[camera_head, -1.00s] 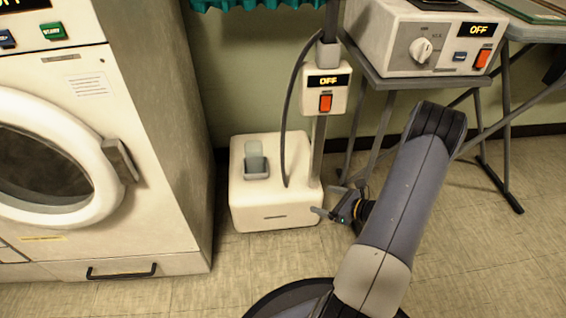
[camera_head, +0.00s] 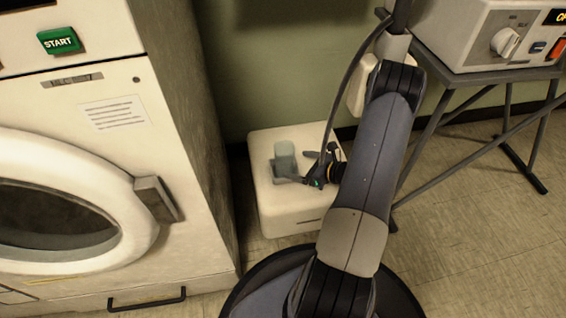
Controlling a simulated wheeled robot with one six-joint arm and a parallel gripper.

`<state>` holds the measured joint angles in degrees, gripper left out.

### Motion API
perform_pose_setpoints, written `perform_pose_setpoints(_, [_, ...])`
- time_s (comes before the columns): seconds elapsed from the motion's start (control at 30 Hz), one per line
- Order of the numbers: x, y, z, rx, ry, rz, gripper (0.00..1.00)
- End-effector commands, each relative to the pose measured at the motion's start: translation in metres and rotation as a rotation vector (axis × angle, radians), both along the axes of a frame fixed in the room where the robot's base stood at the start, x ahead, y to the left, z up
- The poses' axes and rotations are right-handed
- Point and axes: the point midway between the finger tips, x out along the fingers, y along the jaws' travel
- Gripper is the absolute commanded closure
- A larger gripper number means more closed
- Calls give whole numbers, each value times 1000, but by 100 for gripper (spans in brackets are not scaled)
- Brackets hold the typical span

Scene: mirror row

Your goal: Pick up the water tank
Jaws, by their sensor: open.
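The water tank (camera_head: 285,151) is a small translucent grey-green container. It stands upright in a dark socket in the top of the white base unit (camera_head: 284,213). My gripper (camera_head: 297,167) is open just to the right of the tank, over the base unit. Its fingers point left toward the tank, and the nearer finger reaches close to the tank's lower right side. I cannot tell whether it touches. The tank's lower end is hidden in the socket.
A white washer (camera_head: 100,150) with a round door stands close on the left. A grey pole and dark hose (camera_head: 344,90) rise behind my gripper. A folding-leg table (camera_head: 470,85) with a white control box (camera_head: 480,35) stands at right. Floor is clear at lower right.

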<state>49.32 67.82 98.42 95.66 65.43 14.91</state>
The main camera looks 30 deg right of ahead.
Motion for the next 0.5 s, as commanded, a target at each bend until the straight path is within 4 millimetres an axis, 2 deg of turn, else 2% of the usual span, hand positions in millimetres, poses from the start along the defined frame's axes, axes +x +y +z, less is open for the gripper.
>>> perform_pose_setpoints(0.03, [6, 4, -6, -1, -1, 3, 9])
perform_pose_setpoints(0.27, [20, 11, -11, -2, 0, 1, 9])
perform_pose_setpoints(0.5, [43, 27, -24, -2, -1, 2, 9])
